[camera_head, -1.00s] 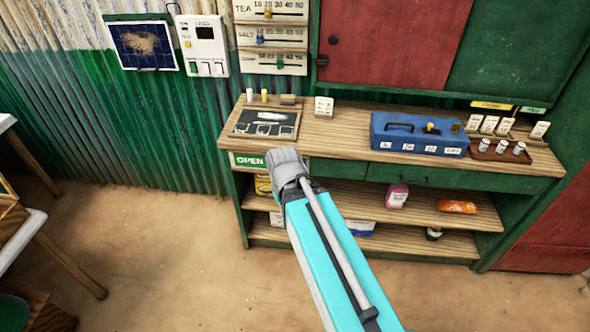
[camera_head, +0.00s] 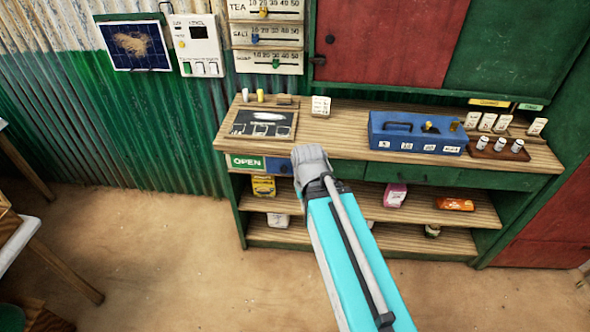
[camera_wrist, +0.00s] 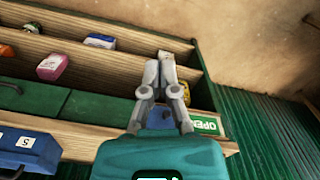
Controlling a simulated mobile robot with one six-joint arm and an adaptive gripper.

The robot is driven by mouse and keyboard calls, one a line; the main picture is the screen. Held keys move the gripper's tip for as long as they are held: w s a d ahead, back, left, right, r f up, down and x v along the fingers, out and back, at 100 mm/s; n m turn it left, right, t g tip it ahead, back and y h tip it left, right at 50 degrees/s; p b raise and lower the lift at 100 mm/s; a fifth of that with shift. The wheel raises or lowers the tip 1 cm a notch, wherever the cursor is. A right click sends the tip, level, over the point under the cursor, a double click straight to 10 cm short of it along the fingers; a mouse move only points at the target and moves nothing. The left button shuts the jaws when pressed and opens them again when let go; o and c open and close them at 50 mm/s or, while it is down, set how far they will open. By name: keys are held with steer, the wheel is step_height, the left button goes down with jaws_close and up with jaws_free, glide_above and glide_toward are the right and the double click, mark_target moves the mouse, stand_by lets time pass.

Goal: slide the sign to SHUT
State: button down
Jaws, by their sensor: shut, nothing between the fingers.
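The sign shows a green panel reading OPEN (camera_head: 247,162) on the counter's front edge, at its left end. The panel also shows in the wrist view (camera_wrist: 207,124), turned around. A blue part (camera_head: 280,167) sits beside it on the right, partly behind my gripper (camera_head: 309,160); blue also shows between the finger bases in the wrist view (camera_wrist: 160,118). No word SHUT is visible. My gripper (camera_wrist: 162,62) is shut and empty, in front of the counter edge, right of the OPEN panel. I cannot tell whether it touches the sign.
The wooden counter (camera_head: 340,135) holds a slate board (camera_head: 263,124), a blue cash box (camera_head: 415,133) and small cards. Shelves below hold a pink item (camera_head: 395,195) and an orange packet (camera_head: 455,204). The floor (camera_head: 170,260) in front is clear.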

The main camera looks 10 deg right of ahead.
steer(key=shift+d, duration=0.3)
steer(key=w+d+f+m+t+y+b, duration=0.1)
steer(key=w+d+t+b, duration=0.1)
steer(key=w, duration=0.6)
steer(key=w+d+f+m+t+y+b, duration=0.1)
steer(key=w+d+f+b, duration=0.1)
steer(key=w, duration=0.6)
steer(key=w+d+f+t+y+b, duration=0.1)
steer(key=w+d+b, duration=0.3)
steer(key=w, duration=0.4)
steer(key=shift+d+f+m+t, duration=0.25)
steer(key=shift+f+m+t, duration=0.25)
steer(key=shift+t, duration=0.3)
steer(key=shift+f, duration=0.2)
steer(key=b, duration=0.9)
glide_toward(292, 169)
step_height(292, 169, down, 5)
steer(key=shift+w+a+f, duration=0.1)
steer(key=shift+w+a, duration=0.35)
steer(key=shift+a, duration=0.35)
steer(key=shift+w+a+f, duration=0.1)
steer(key=shift+w+a, duration=0.3)
steer(key=shift+a, duration=0.4)
steer(key=shift+w, duration=0.1)
